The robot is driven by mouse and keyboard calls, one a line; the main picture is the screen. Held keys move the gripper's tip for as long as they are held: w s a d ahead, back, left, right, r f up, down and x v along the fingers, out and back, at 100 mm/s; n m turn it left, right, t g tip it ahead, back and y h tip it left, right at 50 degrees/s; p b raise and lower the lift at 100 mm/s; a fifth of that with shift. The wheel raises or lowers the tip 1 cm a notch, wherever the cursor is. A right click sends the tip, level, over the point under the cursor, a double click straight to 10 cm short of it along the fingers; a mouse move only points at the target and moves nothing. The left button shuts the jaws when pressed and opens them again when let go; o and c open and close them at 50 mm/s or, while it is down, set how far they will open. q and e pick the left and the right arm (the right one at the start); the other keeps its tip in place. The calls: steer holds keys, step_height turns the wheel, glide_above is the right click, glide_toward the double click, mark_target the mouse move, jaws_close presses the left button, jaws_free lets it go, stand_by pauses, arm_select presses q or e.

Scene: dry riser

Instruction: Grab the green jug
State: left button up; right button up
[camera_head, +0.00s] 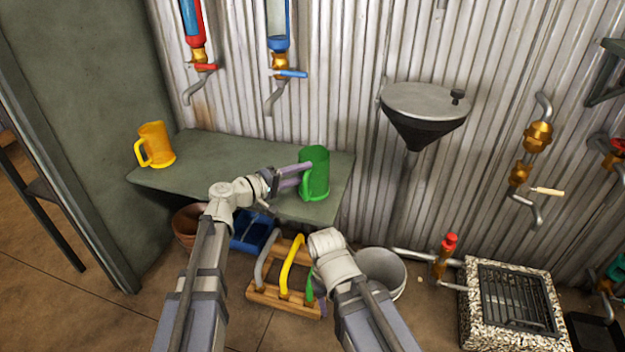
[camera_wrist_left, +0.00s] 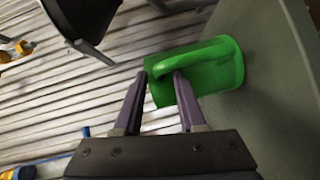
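The green jug (camera_head: 316,172) stands upright near the right end of the grey-green table (camera_head: 225,165), its handle on the side facing my left gripper. My left gripper (camera_head: 302,174) is at the jug's handle side, fingers apart. In the left wrist view, the green jug (camera_wrist_left: 220,68) lies ahead, with the fingertips of my left gripper (camera_wrist_left: 160,74) at its handle and near edge. One fingertip overlaps the handle; I cannot tell whether they touch.
A yellow jug (camera_head: 155,145) stands at the table's left end. A dark funnel-shaped basin (camera_head: 424,108) hangs on the corrugated wall to the right. Below are a wooden rack (camera_head: 284,298) with coloured handles, a blue bin (camera_head: 250,232) and a whitish bucket (camera_head: 384,270).

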arm_select(q)
jaws_close()
stand_by(1.1)
